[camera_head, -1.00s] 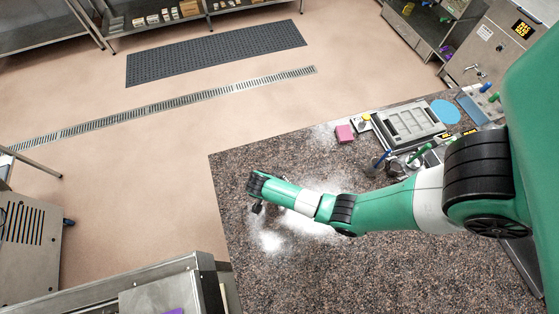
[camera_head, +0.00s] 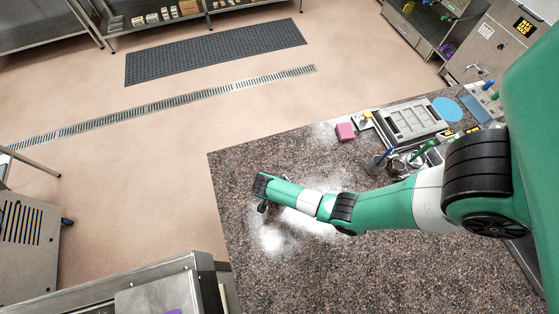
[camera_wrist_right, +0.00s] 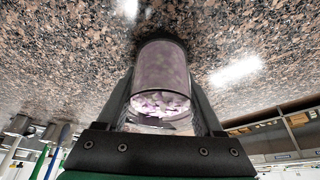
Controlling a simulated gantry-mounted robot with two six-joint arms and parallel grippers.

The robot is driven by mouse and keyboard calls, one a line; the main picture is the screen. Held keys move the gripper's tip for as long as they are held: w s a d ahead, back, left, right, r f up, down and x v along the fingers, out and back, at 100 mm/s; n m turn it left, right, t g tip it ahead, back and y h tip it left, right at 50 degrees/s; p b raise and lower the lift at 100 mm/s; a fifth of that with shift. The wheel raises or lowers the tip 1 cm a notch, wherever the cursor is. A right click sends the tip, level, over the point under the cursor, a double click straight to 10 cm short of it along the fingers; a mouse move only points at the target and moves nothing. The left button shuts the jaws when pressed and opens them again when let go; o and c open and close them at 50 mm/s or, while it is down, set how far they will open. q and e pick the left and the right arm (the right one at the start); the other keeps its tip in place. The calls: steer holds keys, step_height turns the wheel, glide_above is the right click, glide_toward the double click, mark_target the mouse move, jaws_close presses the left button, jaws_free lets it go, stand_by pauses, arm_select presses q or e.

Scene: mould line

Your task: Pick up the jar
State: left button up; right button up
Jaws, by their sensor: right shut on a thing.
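The jar (camera_wrist_right: 163,75) is a clear cylinder with pale purple and whitish contents. In the right wrist view it sits between the two dark fingers of my right gripper (camera_wrist_right: 165,98), which is shut on it. In the head view my right gripper (camera_head: 262,207) is a small dark shape at the end of the green arm, over the left part of the speckled stone counter (camera_head: 300,265). The jar is hard to make out there. I cannot tell whether it touches the counter. My left gripper is not in view.
A pink block (camera_head: 346,132), a grey framed mould (camera_head: 411,122) and a blue disc (camera_head: 446,109) lie at the counter's back right, with blue and green handled tools nearby. The counter's front is clear. A steel cabinet (camera_head: 160,285) stands at lower left.

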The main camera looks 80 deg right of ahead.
jaws_close()
steer(key=shift+r, duration=0.55)
step_height(320, 180, up, 3)
steer(key=shift+s+r+p, duration=0.1)
steer(key=shift+s+p, duration=0.05)
steer(key=shift+p, duration=1)
steer(key=s+a+r+p, duration=0.4)
steer(key=s+r, duration=0.4)
steer(key=s, duration=0.5)
steer(key=shift+a+r, duration=0.25)
steer(key=shift+r, duration=0.15)
